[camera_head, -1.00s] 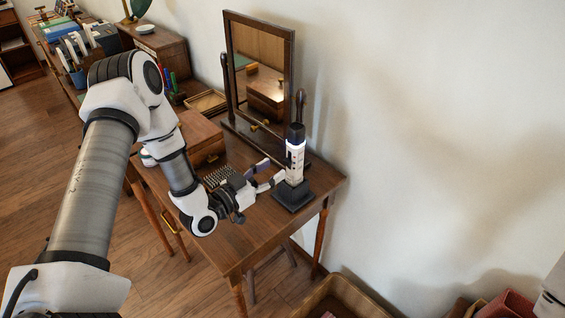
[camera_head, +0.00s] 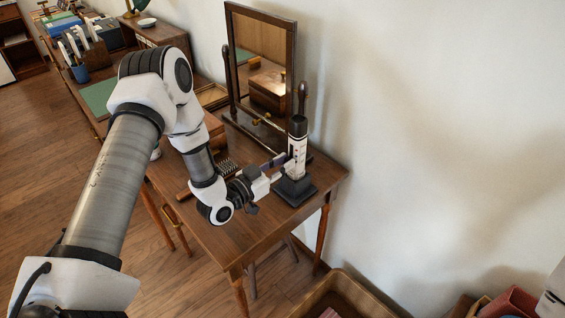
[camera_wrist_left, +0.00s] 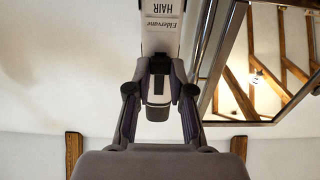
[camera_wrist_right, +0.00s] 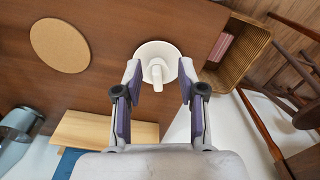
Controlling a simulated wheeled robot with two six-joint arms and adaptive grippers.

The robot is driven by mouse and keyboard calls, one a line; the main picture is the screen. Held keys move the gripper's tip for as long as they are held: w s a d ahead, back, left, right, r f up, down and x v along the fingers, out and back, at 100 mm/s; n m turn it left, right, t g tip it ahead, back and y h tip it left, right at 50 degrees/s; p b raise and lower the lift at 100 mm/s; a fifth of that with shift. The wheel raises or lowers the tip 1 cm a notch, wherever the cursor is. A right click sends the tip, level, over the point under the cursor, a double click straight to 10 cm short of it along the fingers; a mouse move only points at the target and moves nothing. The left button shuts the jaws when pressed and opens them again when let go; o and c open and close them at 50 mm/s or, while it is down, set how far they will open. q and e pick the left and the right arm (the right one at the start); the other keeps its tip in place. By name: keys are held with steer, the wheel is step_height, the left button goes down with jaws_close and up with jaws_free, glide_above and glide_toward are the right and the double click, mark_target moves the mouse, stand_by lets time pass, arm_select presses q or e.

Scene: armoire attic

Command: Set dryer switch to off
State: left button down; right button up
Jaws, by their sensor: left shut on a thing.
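The hair dryer (camera_head: 297,145), white and black with printed lettering, stands upright in a dark square stand (camera_head: 295,191) on the small wooden table. My left gripper (camera_head: 279,165) is beside it at its lower part, coming from the left. In the left wrist view, the dryer (camera_wrist_left: 161,22) shows its label, and the left gripper's fingers (camera_wrist_left: 160,72) are shut on its narrow dark part. I cannot make out the switch or its setting. My right gripper (camera_wrist_right: 158,82) shows in the right wrist view, open and empty, away from the dryer.
A framed mirror (camera_head: 261,70) stands on the table (camera_head: 245,238) behind the dryer, close to the wall. A wooden box sits left of it, partly behind my left arm. The right wrist view shows a white round-based object (camera_wrist_right: 157,58) below the right gripper and a cork disc (camera_wrist_right: 60,46).

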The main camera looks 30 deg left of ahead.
arm_select(q)
steer(key=shift+s+f, duration=0.1)
steer(key=shift+f, duration=0.15)
steer(key=c, duration=1)
jaws_free()
steer(key=shift+f, duration=0.1)
steer(key=v, duration=1.1)
steer(key=shift+s+a, duration=0.15)
steer(key=shift+s, duration=0.2)
